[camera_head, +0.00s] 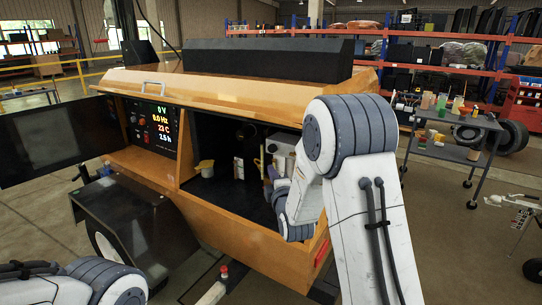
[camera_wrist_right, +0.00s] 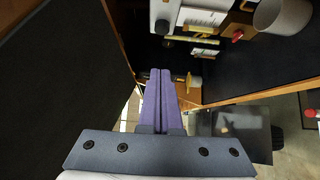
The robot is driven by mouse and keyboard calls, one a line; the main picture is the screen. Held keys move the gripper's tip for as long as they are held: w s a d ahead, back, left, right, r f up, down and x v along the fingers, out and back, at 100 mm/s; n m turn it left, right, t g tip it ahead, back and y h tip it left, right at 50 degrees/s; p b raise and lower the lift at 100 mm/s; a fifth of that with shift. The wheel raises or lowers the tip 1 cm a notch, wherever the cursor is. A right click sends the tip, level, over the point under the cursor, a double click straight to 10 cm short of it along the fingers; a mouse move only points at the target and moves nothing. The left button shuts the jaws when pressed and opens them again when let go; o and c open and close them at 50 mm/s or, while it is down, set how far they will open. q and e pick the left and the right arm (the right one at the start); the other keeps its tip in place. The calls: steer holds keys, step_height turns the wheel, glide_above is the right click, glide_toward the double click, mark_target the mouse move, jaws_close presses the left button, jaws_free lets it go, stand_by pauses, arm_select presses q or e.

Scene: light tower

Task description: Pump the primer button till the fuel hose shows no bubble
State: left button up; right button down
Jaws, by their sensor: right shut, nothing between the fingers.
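My right gripper (camera_wrist_right: 160,73) has its two purple fingers together with nothing between them. In the head view it reaches into the open bay of the orange generator cabinet (camera_head: 246,222), mostly hidden behind my right arm. A red round knob on a tan mount (camera_wrist_right: 237,36), possibly the primer button, is in the upper right of the wrist view, apart from the fingers. A yellowish tube (camera_wrist_right: 195,40), perhaps the fuel hose, lies beyond the fingertips; it also shows upright in the head view (camera_head: 262,160). Any bubble is too small to tell. My left gripper is out of view.
A yellow-rimmed cup (camera_head: 206,167) and a white canister (camera_head: 238,168) are in the bay. A lit display panel (camera_head: 162,118) is left of it. The open black door (camera_head: 45,145) stands far left. A tool cart (camera_head: 455,120) stands at right.

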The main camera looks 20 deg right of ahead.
steer(key=p, duration=0.3)
glide_toward(269, 148)
steer(key=w+a, duration=0.3)
steer(key=w+d, duration=0.1)
steer(key=w+d+p, duration=0.1)
steer(key=d, duration=0.1)
steer(key=shift+w+d+f, duration=0.1)
steer(key=shift+w+d, duration=0.2)
steer(key=shift+w, duration=0.1)
